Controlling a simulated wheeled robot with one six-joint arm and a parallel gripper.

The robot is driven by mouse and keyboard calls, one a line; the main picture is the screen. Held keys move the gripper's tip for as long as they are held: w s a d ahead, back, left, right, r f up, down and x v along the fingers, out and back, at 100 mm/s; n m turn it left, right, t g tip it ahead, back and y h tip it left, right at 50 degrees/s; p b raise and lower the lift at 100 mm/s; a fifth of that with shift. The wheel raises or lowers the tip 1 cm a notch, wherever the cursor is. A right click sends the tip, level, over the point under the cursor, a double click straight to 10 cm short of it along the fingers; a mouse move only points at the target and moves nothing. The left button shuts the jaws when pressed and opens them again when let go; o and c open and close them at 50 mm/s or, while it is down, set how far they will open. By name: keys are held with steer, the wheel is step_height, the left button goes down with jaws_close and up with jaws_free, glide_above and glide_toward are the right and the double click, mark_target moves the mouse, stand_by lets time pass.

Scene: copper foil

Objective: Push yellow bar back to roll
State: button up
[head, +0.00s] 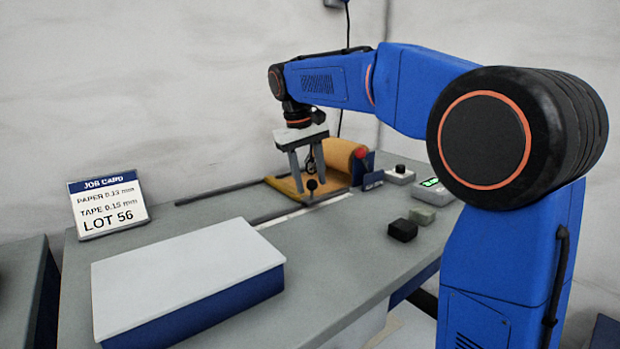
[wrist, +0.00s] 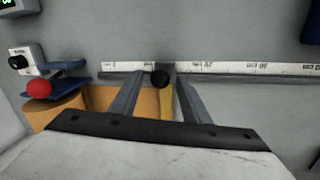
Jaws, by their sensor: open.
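A narrow yellow bar (wrist: 167,108) with a black ball knob (wrist: 160,78) at its end shows in the wrist view, crossing the edge of the orange foil. In the head view the knob (head: 312,184) shows beside the ruler, but the bar itself is hard to make out. My gripper (head: 310,176) is open and points down over the foil. In the wrist view its two fingers (wrist: 160,88) stand apart, on either side of the bar and knob. I cannot tell whether either finger touches the bar. The foil roll (head: 343,155) lies behind, with its sheet (head: 285,183) drawn out toward the ruler.
A white ruler strip (wrist: 245,68) runs along the bench. A red ball (head: 361,153) and blue bracket stand by the roll. Black (head: 403,230) and grey-green (head: 422,214) blocks lie right. A white-topped blue box (head: 190,275) fills the front; a job card (head: 108,203) stands left.

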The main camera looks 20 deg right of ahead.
jaws_close()
steer(key=w+d, duration=0.1)
steer(key=d, duration=0.3)
steer(key=w+d, duration=0.2)
steer(key=d, duration=0.2)
steer(key=w+d, duration=0.2)
steer(key=d, duration=0.2)
steer(key=shift+w+d+r, duration=0.1)
steer(key=shift+d, duration=0.05)
jaws_free()
steer(key=shift+d, duration=0.15)
steer(key=a+r, duration=0.3)
steer(key=r, duration=1.4)
steer(key=shift+s+a, duration=0.2)
steer(key=shift+s, duration=0.1)
